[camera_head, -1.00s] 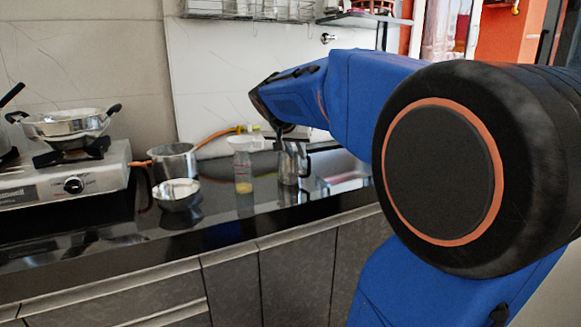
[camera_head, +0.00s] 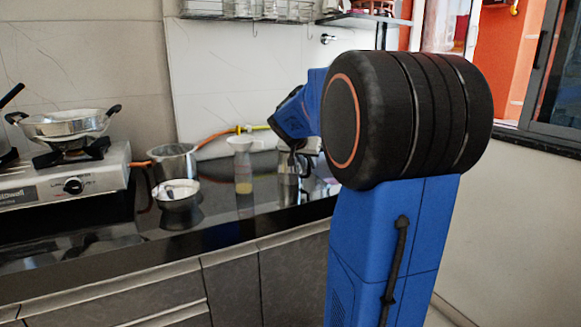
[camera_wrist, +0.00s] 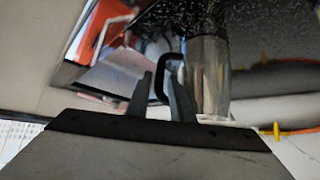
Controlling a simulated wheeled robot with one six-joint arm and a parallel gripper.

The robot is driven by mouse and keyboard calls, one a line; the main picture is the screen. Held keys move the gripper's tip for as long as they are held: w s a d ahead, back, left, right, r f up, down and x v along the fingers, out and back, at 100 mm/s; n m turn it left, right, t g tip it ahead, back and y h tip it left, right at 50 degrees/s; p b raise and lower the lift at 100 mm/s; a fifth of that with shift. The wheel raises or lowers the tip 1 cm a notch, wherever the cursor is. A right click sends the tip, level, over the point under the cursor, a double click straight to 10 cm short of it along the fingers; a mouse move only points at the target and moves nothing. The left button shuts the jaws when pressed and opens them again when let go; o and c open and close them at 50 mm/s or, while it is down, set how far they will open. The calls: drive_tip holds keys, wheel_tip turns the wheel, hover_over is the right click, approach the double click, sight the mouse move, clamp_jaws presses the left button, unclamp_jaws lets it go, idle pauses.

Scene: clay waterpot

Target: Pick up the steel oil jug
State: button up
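The steel oil jug (camera_head: 287,182) stands on the black counter, right of a clear cup with yellow liquid. My gripper (camera_head: 296,153) points down at its upper part in the head view, and my arm covers some of that area. In the wrist view the shiny jug (camera_wrist: 209,75) is right of centre, with its black loop handle (camera_wrist: 159,82) facing my gripper (camera_wrist: 160,72). The two fingers stand apart, with the handle showing in the gap between them. I cannot tell whether either finger touches the handle.
The clear cup (camera_head: 243,172) stands close left of the jug. Further left are a steel bowl (camera_head: 177,196), a steel pot (camera_head: 172,160) and a gas stove (camera_head: 65,176) with a pan (camera_head: 62,124). An orange hose (camera_head: 216,137) runs behind.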

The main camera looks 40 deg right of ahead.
drive_tip(key=shift+x, duration=3.05)
clamp_jaws()
